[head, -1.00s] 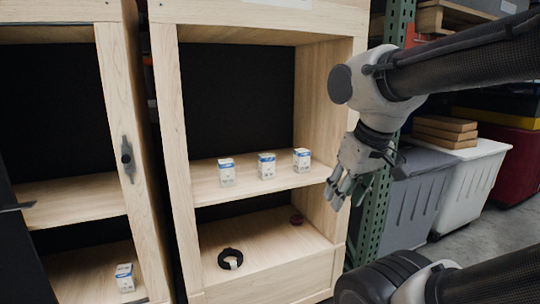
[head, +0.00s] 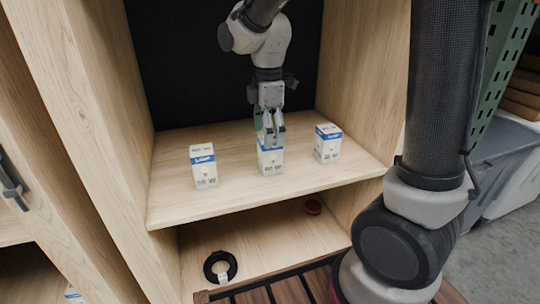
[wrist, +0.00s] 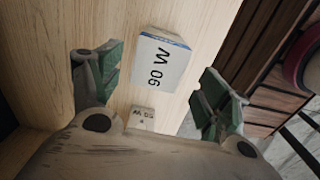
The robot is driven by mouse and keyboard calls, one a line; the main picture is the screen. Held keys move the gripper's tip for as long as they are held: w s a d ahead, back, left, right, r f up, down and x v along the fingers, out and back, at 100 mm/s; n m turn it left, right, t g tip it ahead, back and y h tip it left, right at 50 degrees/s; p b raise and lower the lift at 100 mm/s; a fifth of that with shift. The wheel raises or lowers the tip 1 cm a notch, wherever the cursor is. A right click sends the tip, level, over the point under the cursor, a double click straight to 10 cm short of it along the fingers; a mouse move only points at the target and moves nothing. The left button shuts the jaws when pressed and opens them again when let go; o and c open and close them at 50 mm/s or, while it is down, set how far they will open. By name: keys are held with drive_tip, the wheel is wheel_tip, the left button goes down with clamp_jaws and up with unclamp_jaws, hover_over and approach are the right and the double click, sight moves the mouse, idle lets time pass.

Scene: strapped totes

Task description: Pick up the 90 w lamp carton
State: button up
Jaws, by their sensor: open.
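The 90 W lamp carton (head: 270,163) is a small white box with a blue band. It stands upright in the middle of the shelf, between two similar cartons. My gripper (head: 270,138) is open, pointing down at it, its fingers overlapping the carton's upper part in the head view. In the wrist view the "90 W" face (wrist: 161,62) shows large, beyond and between the two spread fingers (wrist: 160,97). A smaller white printed patch (wrist: 143,117) lies nearer my palm; I cannot tell what it belongs to. I see no grip on the carton.
A left carton (head: 203,167) and a right carton (head: 328,143) stand on the same wooden shelf (head: 175,205). Side walls and a dark back panel enclose it. Wooden slats (head: 290,285) show in front.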

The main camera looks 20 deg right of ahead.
sight(270, 151)
drive_tip(key=f, duration=0.6)
drive_tip(key=shift+w+d+f, duration=0.15)
drive_tip(key=shift+d+f, duration=0.1)
drive_tip(key=shift+f, duration=0.1)
drive_tip(key=c, duration=1.1)
